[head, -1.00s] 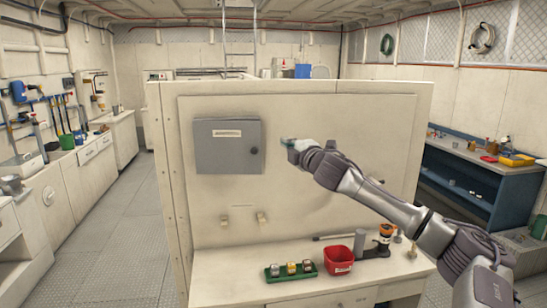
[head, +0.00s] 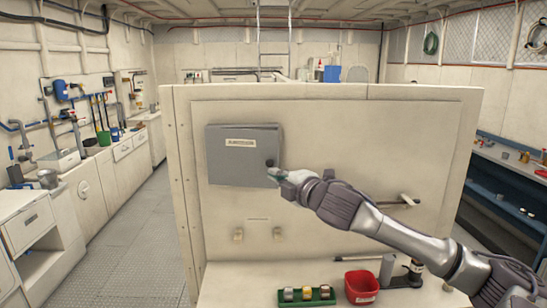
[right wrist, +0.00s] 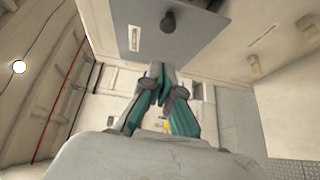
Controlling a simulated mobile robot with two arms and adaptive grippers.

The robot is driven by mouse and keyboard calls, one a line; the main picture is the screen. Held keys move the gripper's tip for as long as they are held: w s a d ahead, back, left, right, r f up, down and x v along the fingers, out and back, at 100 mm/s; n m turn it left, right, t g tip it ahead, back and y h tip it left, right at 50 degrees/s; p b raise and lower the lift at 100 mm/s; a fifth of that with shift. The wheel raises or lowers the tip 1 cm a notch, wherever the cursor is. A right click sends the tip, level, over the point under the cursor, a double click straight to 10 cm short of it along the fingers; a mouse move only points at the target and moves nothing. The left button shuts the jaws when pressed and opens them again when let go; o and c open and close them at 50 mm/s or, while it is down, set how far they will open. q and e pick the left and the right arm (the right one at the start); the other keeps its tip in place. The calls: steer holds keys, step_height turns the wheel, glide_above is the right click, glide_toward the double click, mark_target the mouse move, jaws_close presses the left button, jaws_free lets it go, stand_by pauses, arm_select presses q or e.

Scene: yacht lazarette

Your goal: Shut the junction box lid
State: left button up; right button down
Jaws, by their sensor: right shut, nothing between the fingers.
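The junction box (head: 240,158) is a grey box with a label on the upright cream panel. Its lid faces me and looks shut or nearly so; I cannot tell whether a small gap remains. A dark round knob (head: 269,162) sits near the lid's right edge. My right gripper (head: 277,172) is shut and empty, at the box's lower right corner just below the knob; contact is unclear. In the right wrist view the teal fingers (right wrist: 158,82) are together by the edge of the grey lid (right wrist: 195,38), with its knob in sight. My left gripper is not in view.
A red bin (head: 361,287) and a green tray (head: 307,297) with small blocks stand on the counter below the panel. A handle (head: 405,201) sticks out of the panel at the right, behind my arm. Two small fittings (head: 258,235) sit under the box.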

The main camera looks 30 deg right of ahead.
mark_target(272, 167)
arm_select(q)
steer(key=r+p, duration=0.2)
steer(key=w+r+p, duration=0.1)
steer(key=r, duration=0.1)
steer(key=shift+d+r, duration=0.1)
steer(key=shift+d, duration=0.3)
arm_select(e)
steer(key=w+d, duration=0.2)
steer(key=w, duration=0.4)
steer(key=shift+d+f, duration=0.2)
steer(key=shift+d, duration=0.15)
